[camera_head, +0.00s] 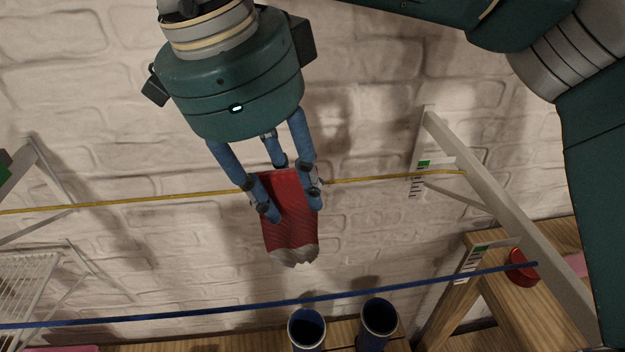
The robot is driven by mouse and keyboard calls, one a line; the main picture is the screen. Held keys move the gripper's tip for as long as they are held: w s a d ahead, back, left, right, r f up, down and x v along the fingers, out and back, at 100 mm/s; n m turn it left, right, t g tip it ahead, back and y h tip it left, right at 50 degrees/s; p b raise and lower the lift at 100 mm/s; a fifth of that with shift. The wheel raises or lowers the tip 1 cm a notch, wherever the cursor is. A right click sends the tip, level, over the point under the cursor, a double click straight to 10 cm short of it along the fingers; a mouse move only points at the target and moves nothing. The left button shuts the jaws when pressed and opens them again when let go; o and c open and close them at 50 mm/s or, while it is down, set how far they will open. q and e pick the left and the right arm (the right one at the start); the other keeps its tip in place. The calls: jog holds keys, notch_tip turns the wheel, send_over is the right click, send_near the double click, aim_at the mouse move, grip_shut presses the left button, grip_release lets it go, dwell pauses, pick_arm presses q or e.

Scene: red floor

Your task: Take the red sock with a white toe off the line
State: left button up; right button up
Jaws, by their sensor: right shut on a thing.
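The red sock with a white toe (290,226) hangs at the yellow line (130,199), its pale toe end pointing down. My right gripper (289,202) comes from above, its blue fingers shut around the upper part of the sock. The fingers hide part of the sock and the line behind it, so I cannot tell whether the sock still touches the line. My left gripper is not in view.
A blue line (200,315) runs lower and nearer. Two blue cups (378,318) stand below it. A grey bracket (490,195) holds the lines at right, above a wooden shelf with a red round object (522,268). A white wire rack (28,290) is at left.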

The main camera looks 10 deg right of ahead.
jog(key=shift+a, duration=0.1)
dwell(0.3)
notch_tip(320, 180, up, 7)
jog(key=p, duration=0.6)
jog(key=shift+f, duration=0.15)
